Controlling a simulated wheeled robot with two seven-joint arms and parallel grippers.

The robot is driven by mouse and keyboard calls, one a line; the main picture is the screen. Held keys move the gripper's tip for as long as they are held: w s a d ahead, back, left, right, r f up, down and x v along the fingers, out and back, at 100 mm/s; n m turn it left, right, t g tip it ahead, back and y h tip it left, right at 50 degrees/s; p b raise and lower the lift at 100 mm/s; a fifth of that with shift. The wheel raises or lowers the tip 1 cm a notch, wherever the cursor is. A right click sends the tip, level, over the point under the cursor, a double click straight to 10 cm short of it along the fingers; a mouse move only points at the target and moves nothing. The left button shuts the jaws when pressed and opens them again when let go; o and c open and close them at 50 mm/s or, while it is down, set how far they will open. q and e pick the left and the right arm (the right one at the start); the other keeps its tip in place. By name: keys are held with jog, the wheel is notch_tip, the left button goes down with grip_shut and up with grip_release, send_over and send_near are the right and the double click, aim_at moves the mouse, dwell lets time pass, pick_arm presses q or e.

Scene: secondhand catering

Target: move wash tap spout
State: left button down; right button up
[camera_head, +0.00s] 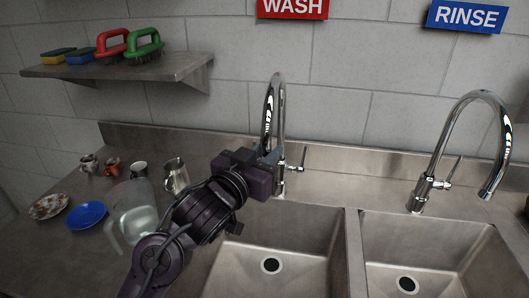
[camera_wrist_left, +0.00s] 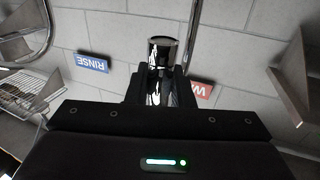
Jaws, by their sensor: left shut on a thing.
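The wash tap spout (camera_head: 274,100) is a tall chrome gooseneck behind the left basin, below the red WASH sign (camera_head: 292,8). My left gripper (camera_head: 268,157) is shut on the spout, low on its hanging end. In the left wrist view, the shiny spout (camera_wrist_left: 162,50) stands between the two dark fingers of my left gripper (camera_wrist_left: 160,88). The tap's side lever (camera_head: 295,167) shows just right of the gripper. The gripper hides the lower part of the spout. My right gripper is not in view.
The left basin (camera_head: 315,255) and right basin (camera_head: 430,225) lie in front. The rinse tap (camera_head: 505,130) stands at right under the blue RINSE sign (camera_head: 466,16). A clear jug (camera_head: 133,222), steel pitcher (camera_head: 175,176) and blue plate (camera_head: 86,215) stand left. A shelf (camera_head: 130,70) holds brushes and sponges.

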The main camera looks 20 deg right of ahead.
pick_arm(q)
jog(key=c, duration=1.3)
grip_release()
jog(key=shift+d, duration=0.1)
jog(key=b+v, duration=0.1)
jog(key=v, duration=0.7)
